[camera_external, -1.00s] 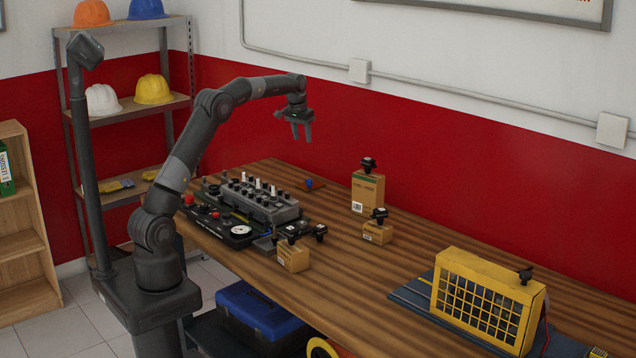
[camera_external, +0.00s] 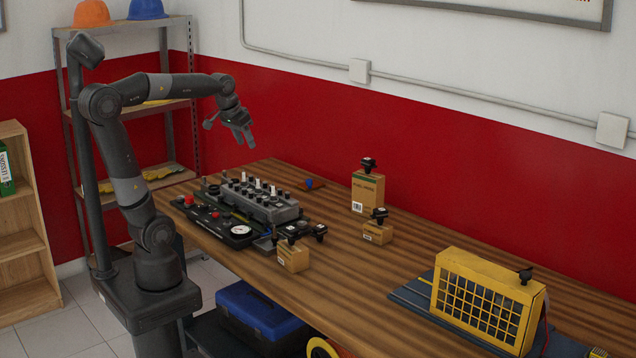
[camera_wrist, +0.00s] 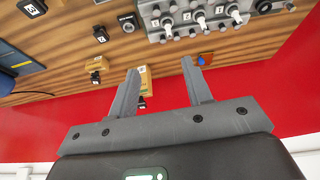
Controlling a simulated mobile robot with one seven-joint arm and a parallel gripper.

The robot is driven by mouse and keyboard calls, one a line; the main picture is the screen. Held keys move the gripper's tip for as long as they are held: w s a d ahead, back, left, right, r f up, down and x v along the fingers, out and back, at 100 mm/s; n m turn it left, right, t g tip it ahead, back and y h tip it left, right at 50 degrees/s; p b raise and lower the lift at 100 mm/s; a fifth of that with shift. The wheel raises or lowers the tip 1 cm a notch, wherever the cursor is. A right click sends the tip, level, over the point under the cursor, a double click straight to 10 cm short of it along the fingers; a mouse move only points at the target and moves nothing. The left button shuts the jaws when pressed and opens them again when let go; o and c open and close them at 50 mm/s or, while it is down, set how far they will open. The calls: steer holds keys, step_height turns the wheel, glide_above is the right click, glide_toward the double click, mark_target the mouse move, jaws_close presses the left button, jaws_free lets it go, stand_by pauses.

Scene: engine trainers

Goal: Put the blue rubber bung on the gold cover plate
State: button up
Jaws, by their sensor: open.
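The blue rubber bung (camera_external: 309,183) is a small blue spot on the table beyond the engine trainer. In the wrist view the bung (camera_wrist: 201,60) shows beside the right fingertip. A small brownish flat piece (camera_external: 319,187) lies right at the bung; I cannot tell whether this is the gold cover plate or whether the bung rests on it. No other gold plate is clear to me. My gripper (camera_external: 244,137) is open and empty, in the air above the table's far left part, left of the bung and higher. Its two spread fingers show in the wrist view (camera_wrist: 161,68).
The engine trainer (camera_external: 262,207) with white and black pegs stands at the table's left. Cardboard boxes with black knobs, one tall (camera_external: 368,193), stand mid-table. A yellow caged unit (camera_external: 487,302) is at the right. The red wall (camera_external: 480,160) runs behind the table.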

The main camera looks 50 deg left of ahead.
steer(key=s+d+f, duration=0.1)
steer(key=s+f, duration=0.2)
steer(key=s, duration=0.3)
steer(key=s+d+f+t, duration=0.1)
steer(key=s+f, duration=0.3)
steer(key=s, duration=0.3)
steer(key=shift+f+m, duration=0.25)
steer(key=shift+m, duration=0.05)
stand_by(0.6)
